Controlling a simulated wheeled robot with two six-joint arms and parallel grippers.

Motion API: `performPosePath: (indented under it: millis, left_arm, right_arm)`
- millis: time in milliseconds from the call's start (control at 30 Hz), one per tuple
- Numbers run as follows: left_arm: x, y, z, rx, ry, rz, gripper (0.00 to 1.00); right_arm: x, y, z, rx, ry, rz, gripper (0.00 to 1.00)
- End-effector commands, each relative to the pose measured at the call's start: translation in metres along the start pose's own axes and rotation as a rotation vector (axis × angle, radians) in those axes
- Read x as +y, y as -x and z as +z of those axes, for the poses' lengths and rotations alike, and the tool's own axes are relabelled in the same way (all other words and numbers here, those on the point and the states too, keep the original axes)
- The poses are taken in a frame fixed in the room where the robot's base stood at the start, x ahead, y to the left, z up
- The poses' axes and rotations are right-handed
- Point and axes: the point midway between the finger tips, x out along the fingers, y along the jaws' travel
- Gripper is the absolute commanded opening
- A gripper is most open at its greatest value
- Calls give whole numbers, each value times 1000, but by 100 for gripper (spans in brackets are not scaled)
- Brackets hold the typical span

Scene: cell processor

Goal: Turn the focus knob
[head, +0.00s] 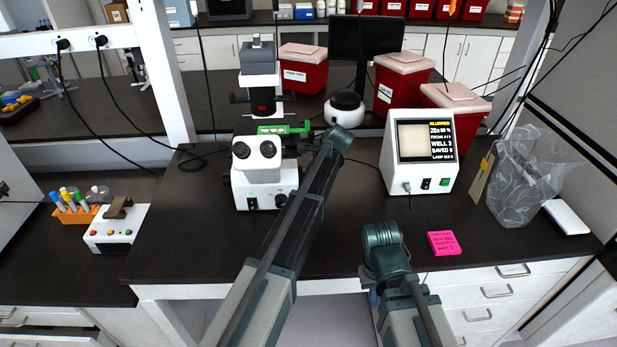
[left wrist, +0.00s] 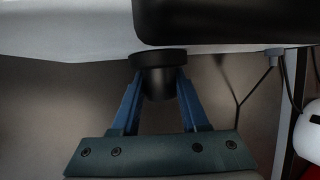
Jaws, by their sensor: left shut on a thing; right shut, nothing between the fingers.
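The white and black microscope (head: 262,190) stands upright on the dark bench, with a green stage (head: 285,129). In the left wrist view, the blue fingers of my left gripper (left wrist: 159,88) are shut on a black round focus knob (left wrist: 158,60), one finger on each side of it. My left arm crosses in front of the microscope's right side in the head view, so that knob and those fingers are hidden there. My right gripper (head: 374,298) is shut and empty, low by the bench's front edge; only a little of its blue fingers shows.
A white monitor box (head: 391,180) stands right of the microscope; its yellow top line seems to read BLURRED. A pink note block (head: 444,243), a clear bag (head: 520,185) and red bins (head: 400,80) are on the bench.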

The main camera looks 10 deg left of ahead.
Motion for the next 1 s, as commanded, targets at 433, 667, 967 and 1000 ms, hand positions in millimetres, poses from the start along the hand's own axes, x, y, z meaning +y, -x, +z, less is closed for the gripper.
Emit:
performPosePath:
  millis: [433,667,967,1000]
  left_arm:
    - [2,0,0,2,1,5,62]
    - [1,0,0,1,1,2,74]
    - [0,6,1,0,1,1,74]
    - [0,9,1,0,1,1,74]
  right_arm:
    - [0,0,0,0,0,0,0]
    - [0,0,0,0,0,0,0]
    - [0,6,0,0,0,0,0]
    - [1,8,0,0,0,0,0]
